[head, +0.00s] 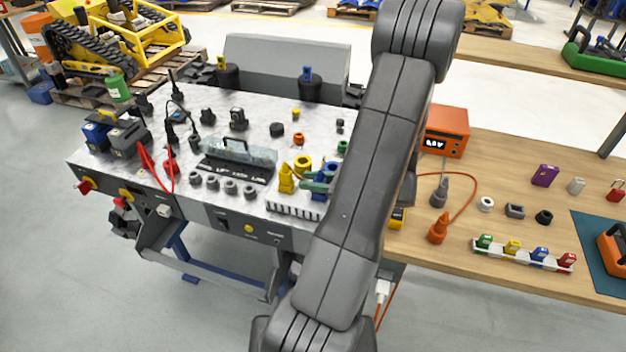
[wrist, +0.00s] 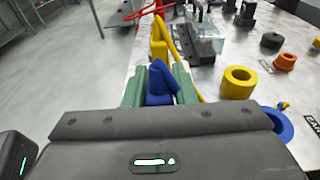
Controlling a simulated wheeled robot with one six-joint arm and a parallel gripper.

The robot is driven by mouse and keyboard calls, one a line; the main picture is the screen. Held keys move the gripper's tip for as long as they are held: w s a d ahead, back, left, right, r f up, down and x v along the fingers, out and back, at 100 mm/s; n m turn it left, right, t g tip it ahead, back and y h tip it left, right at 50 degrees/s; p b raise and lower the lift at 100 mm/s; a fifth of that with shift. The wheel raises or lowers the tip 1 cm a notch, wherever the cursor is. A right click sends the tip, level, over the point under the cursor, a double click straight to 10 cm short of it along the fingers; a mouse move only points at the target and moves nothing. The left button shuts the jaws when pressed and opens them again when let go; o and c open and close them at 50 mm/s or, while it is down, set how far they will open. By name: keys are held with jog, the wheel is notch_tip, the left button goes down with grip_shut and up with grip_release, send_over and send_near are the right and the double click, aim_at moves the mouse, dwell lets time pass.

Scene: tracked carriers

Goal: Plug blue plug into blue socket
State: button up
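The blue plug (wrist: 160,86) stands between the two green fingertips of my gripper (wrist: 161,87) in the wrist view. The fingers lie close on both sides of it; I cannot tell whether they press on it. In the head view my gripper (head: 317,182) is low over the grey bench, partly hidden by my arm, with a bit of the blue plug (head: 319,196) below it. The blue socket is a ring (wrist: 281,123) at the right in the wrist view, partly covered by my gripper body. In the head view it (head: 333,169) is just beyond the gripper.
A yellow plug (wrist: 158,50) with a thick cable stands just beyond the blue plug. A yellow ring socket (wrist: 238,82) and an orange ring (wrist: 285,61) lie to the right. A clear block (head: 240,150) stands left on the bench (head: 215,100).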

jog(key=o, duration=0.4)
jog(key=shift+c, duration=0.2)
jog(key=shift+d, duration=0.1)
jog(key=v, duration=0.7)
jog(key=shift+s+d+b, duration=0.1)
jog(key=shift+d+b, duration=0.05)
jog(key=shift+b, duration=0.15)
jog(key=x, duration=0.7)
jog(key=shift+a+p, duration=0.3)
jog(key=shift+p, duration=0.05)
jog(key=shift+r, duration=0.35)
jog(key=shift+d+f, duration=0.1)
jog(key=shift+f, duration=0.05)
